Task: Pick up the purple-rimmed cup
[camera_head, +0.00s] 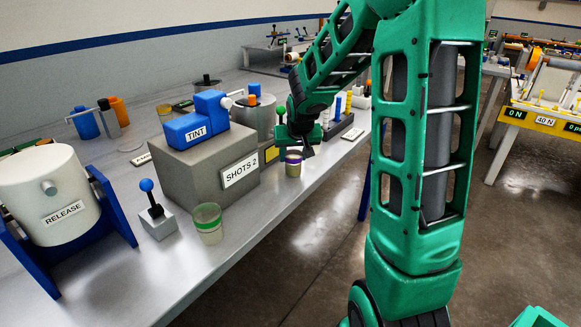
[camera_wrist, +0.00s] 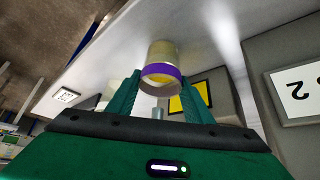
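The purple-rimmed cup (camera_head: 293,168) stands upright on the bench near its front edge, right of the grey SHOTS 2 block. In the wrist view the cup (camera_wrist: 161,55) lies straight ahead, its purple rim facing me and yellowish content visible inside. My gripper (camera_head: 297,150) is just above the cup in the head view. In the wrist view its two green fingers (camera_wrist: 162,76) are spread, one on each side of the rim. I cannot tell whether either finger touches the cup.
A green-rimmed cup (camera_head: 208,222) stands nearer on the bench. The SHOTS 2 block (camera_head: 200,165) with the blue TINT piece (camera_head: 196,122) is left of my gripper. A rack (camera_head: 338,127) with colored bottles stands behind. The bench edge drops off to the right.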

